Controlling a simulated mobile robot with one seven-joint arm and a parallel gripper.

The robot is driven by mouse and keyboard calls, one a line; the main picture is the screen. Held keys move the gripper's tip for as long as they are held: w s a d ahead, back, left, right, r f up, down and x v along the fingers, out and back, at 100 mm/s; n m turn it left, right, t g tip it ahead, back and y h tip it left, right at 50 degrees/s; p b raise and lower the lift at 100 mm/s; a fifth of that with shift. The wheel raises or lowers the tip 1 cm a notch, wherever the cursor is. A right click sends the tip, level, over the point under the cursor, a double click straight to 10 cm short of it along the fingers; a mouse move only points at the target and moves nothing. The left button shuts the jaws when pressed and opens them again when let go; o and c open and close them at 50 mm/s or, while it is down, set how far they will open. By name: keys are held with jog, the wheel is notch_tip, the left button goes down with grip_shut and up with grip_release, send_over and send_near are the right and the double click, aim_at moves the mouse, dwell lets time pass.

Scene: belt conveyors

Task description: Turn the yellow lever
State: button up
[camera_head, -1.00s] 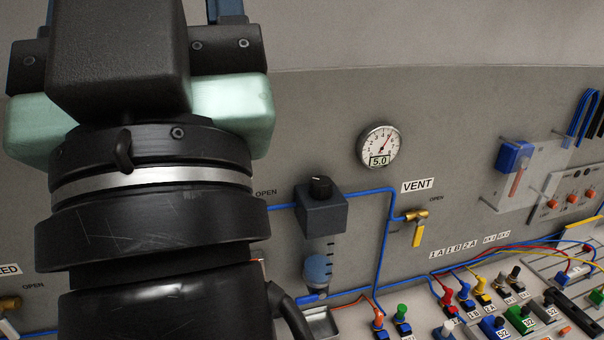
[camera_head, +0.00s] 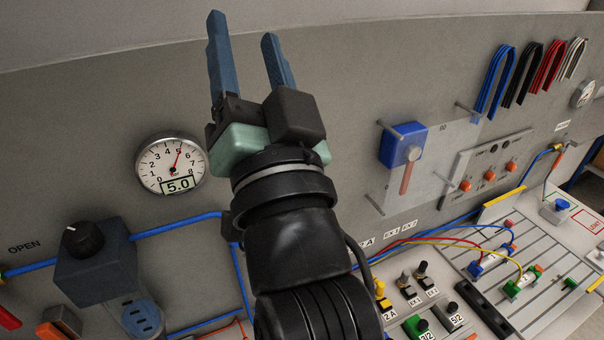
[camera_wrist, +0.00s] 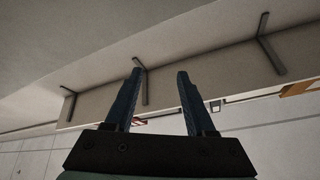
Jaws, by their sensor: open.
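My gripper (camera_head: 242,27) is open and empty, its two blue fingers pointing up in the head view, in front of the grey panel and right of the gauge. It also shows in the wrist view (camera_wrist: 160,72), with nothing between the fingers. The yellow lever does not show in either current view; my arm covers the part of the panel right of the blue pipe (camera_head: 239,278).
A round gauge (camera_head: 171,163) reads 5.0. A dark box with a knob (camera_head: 95,268) sits lower left. A blue block (camera_head: 402,145) on a clear plate is to the right. Hanging cables (camera_head: 494,82) and a bench with coloured connectors and wires lie further right. Brackets (camera_wrist: 270,44) show in the wrist view.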

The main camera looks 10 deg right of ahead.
notch_tip(320, 180, down, 22)
jog(key=w+d+f+m+g+y, duration=0.15)
jog(key=m+g, duration=0.35)
jog(key=m, duration=0.7)
jog(key=s+d+f+m+g+p, duration=0.1)
jog(key=s+f+m, duration=0.3)
jog(key=f+m, duration=0.4)
jog(key=s+d+f+m+p, duration=0.15)
jog(key=s+f+m, duration=0.25)
jog(key=f+m, duration=0.4)
jog(key=shift+y, duration=0.25)
jog(key=x, duration=0.4)
jog(key=p+x, duration=0.1)
jog(key=x, duration=0.8)
jog(key=shift+w+d+r, duration=0.1)
jog(key=shift+w+d, duration=0.05)
jog(key=shift+d, duration=0.15)
grip_shut()
